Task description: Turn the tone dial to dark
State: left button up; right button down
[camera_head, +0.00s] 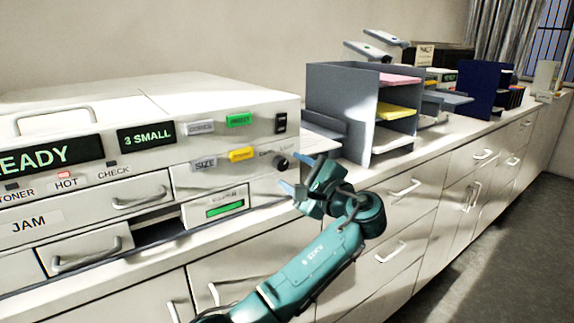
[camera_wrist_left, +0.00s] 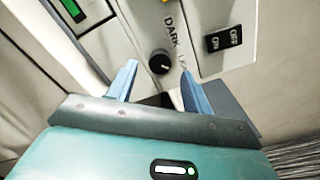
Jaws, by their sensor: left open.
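The tone dial (camera_head: 283,162) is a small round black knob at the right end of the copier's front panel. In the left wrist view the dial (camera_wrist_left: 160,61) shows between and just beyond my fingertips, with the word DARK (camera_wrist_left: 172,33) beside it. A second label by the right fingertip is partly covered. A small pale mark shows on the knob, but I cannot tell exactly where it points. My left gripper (camera_head: 304,174) is open, its blue fingers (camera_wrist_left: 159,72) spread toward the dial, apparently without touching it. My right gripper is not in view.
The white copier (camera_head: 215,118) carries a READY display (camera_head: 40,158), a yellow button (camera_head: 241,154), a green button (camera_head: 239,120) and a black power switch (camera_head: 280,122). A grey paper organiser (camera_head: 340,103) stands right of it on the counter. Drawers line the front below.

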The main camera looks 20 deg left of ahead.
aim_at(283, 166)
pick_arm(q)
jog(key=shift+x, duration=1.6)
jog(key=c, duration=1)
